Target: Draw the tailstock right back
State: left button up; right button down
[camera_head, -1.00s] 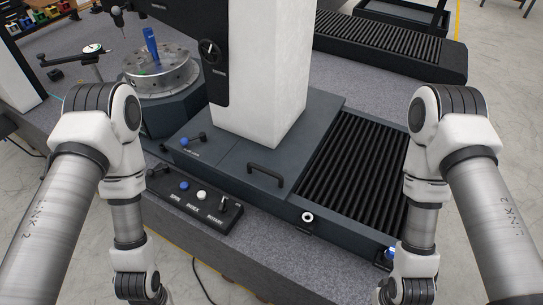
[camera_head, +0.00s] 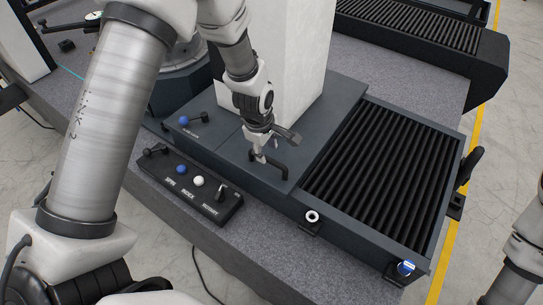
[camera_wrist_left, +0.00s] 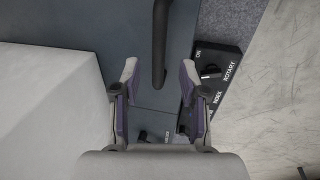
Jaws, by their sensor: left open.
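The tailstock appears to be the dark sliding plate (camera_head: 235,155) carrying a tall white column (camera_head: 290,60). A black bar handle (camera_head: 283,172) stands on the plate's front right part. My left gripper (camera_head: 268,157) reaches down over this handle from above and is open. In the left wrist view the handle (camera_wrist_left: 160,40) runs between the two open fingertips (camera_wrist_left: 159,75), with a gap on each side. The fingers are not closed on it. A lever with a blue knob (camera_head: 184,120) sits on the plate's left part. My right gripper is out of view.
Black ribbed bellows (camera_head: 375,180) fill the bed right of the plate. A control box (camera_head: 190,188) with knobs and a switch lies in front. A ring fitting (camera_head: 312,216) and a blue-topped fitting (camera_head: 405,268) stick out along the front edge. A round table stands behind my left arm.

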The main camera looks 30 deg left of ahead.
aim_at(270, 159)
pick_arm(q)
jog(key=f, duration=0.2)
jog(key=w+f, duration=0.1)
jog(key=shift+w+d+f, duration=0.1)
jog(key=shift+d+f, duration=0.05)
jog(key=shift+f, duration=0.65)
grip_shut()
